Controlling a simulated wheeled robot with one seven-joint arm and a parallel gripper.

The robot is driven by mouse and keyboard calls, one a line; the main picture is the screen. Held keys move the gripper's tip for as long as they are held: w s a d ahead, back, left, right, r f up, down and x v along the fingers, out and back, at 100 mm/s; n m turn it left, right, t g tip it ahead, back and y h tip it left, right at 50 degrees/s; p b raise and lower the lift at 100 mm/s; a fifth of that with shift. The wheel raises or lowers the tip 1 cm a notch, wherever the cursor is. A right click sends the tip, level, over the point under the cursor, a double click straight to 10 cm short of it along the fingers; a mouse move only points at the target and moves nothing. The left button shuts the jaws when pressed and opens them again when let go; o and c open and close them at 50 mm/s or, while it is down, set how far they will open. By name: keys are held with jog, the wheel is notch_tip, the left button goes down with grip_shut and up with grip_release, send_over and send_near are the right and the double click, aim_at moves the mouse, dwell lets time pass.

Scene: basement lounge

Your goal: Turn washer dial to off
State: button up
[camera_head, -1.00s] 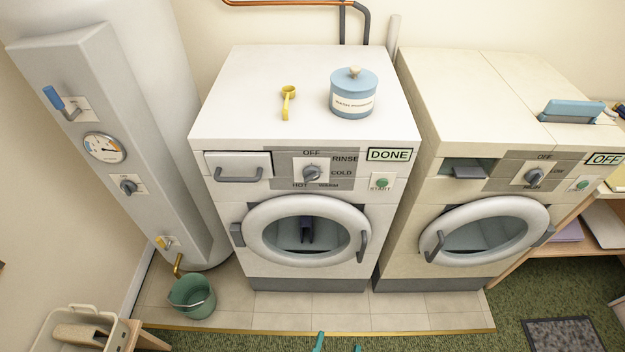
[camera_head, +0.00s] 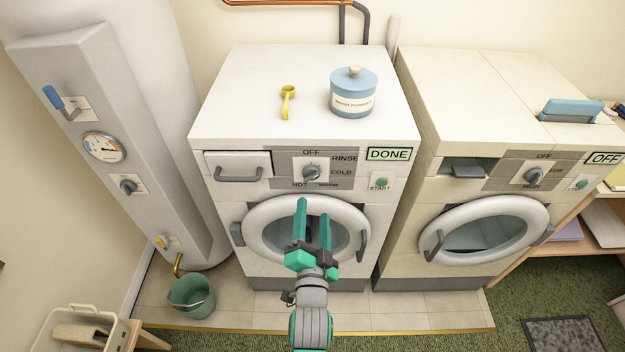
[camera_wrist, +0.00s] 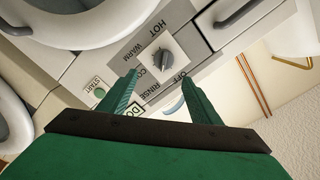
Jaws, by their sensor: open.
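The washer (camera_head: 218,112) is the white machine in the middle of the head view. Its dial (camera_head: 311,173) is a grey knob on a white plate, ringed by OFF, RINSE, COLD, WARM and HOT. The dial also shows in the wrist view (camera_wrist: 160,60), where its exact setting is hard to read. The washer's display (camera_head: 389,154) reads DONE. My gripper (camera_head: 313,207) has green fingers and is open and empty. It is in front of the washer door, below the dial in the head view. In the wrist view the dial lies beyond the fingertips, apart from them.
The START button (camera_head: 382,182) is right of the dial, and a detergent drawer (camera_head: 238,166) is left. A dryer-like machine (camera_head: 470,110) with its own dial (camera_head: 535,176) stands at right. A yellow scoop (camera_head: 287,101) and blue canister (camera_head: 352,97) sit on top. A green bucket (camera_head: 192,296) stands at left.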

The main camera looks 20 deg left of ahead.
aim_at(313, 178)
jog(key=x, duration=1.1)
jog(key=shift+w+a+r, duration=0.15)
jog(key=shift+a+r, duration=0.1)
jog(key=shift+a, duration=0.05)
jog(key=c, duration=1)
